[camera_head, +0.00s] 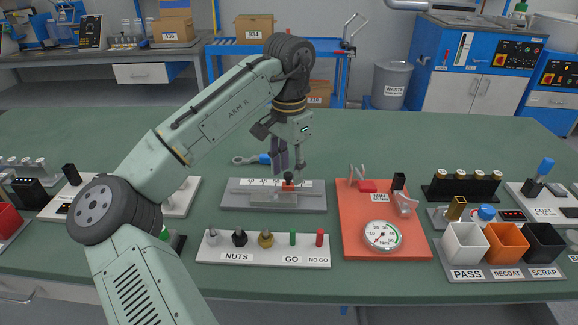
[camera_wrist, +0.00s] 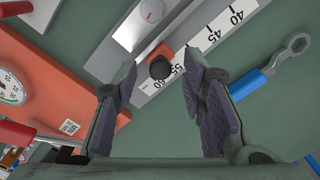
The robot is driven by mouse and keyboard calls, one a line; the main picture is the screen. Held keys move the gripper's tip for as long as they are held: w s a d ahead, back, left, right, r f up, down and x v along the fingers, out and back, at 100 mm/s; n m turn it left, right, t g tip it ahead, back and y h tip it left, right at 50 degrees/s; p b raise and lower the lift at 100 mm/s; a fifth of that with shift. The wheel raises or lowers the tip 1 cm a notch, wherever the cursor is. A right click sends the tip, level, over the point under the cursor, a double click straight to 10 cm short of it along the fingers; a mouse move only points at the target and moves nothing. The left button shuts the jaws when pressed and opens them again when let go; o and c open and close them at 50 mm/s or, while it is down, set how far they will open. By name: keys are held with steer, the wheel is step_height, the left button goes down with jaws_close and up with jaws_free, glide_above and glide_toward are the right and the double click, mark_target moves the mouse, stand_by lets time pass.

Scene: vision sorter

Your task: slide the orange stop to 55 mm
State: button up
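The orange stop (camera_head: 288,187), with a black knob on top, sits on the grey slide gauge (camera_head: 232,202) in the middle of the bench. In the wrist view the stop (camera_wrist: 176,50) lies beside the white scale strip (camera_wrist: 226,29), close to the 55 and 60 labels; its exact reading cannot be told. Labels 40 and 45 also show, and my right finger covers part of the strip. My gripper (camera_head: 286,167) is above the stop, pointing down. Its fingers are apart, one on each side of the black knob, and hold nothing. Whether they touch the knob cannot be told.
A blue-handled wrench (camera_head: 264,159) lies behind the gauge. A white NUTS and GO rack (camera_head: 262,257) stands in front of it. An orange board with a dial (camera_head: 358,222) is to the right. Green bench behind the gauge is mostly clear.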

mark_target(289, 173)
steer(key=shift+r, duration=0.1)
step_height(289, 173, up, 12)
stand_by(0.5)
